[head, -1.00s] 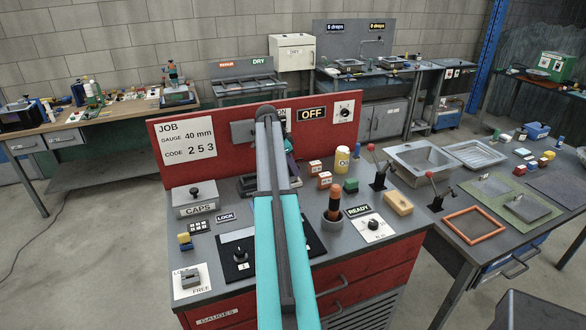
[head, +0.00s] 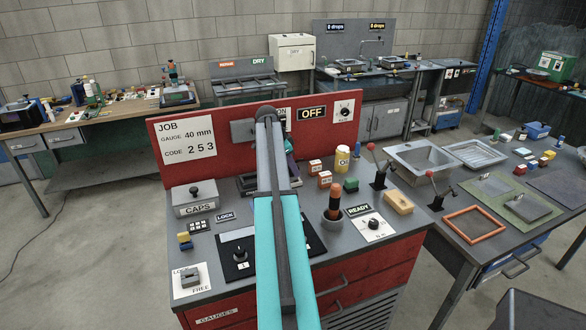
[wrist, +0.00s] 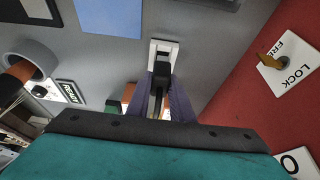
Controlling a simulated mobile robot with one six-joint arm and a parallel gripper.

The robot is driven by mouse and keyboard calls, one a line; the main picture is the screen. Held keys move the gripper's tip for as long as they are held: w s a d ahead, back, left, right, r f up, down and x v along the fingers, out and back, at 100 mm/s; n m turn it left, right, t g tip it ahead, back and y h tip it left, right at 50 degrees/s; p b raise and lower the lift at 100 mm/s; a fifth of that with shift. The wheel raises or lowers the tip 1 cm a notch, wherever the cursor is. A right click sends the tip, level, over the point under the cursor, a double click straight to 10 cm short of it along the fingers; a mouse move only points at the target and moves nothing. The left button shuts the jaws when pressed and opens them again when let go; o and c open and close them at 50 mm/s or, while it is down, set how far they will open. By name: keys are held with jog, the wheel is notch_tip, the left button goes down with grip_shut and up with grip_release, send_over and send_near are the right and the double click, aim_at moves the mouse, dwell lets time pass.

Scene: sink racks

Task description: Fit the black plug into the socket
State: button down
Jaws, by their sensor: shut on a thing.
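In the wrist view my gripper (wrist: 161,98) has its purple-grey fingers closed on the black plug (wrist: 160,72). The plug shows as a dark block between and just beyond the fingertips. A white rectangular plate with a grey middle (wrist: 164,46), apparently the socket, lies on the grey bench top directly beyond the plug. The plug overlaps the plate's near end in this view. I cannot tell whether it touches the plate or is inside it. In the head view my arm hides the plug, the socket and most of the gripper.
The red back panel (head: 230,185) rises behind the bench, with a LOCK lever plate (wrist: 288,62) beside my gripper in the wrist view.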

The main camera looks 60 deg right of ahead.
jog(key=shift+f+b, duration=0.55)
jog(key=shift+f, duration=0.6)
jog(key=c, duration=1.5)
grip_release()
jog(key=shift+r, duration=0.2)
jog(key=shift+b+v, duration=2)
jog(key=shift+v, duration=4.75)
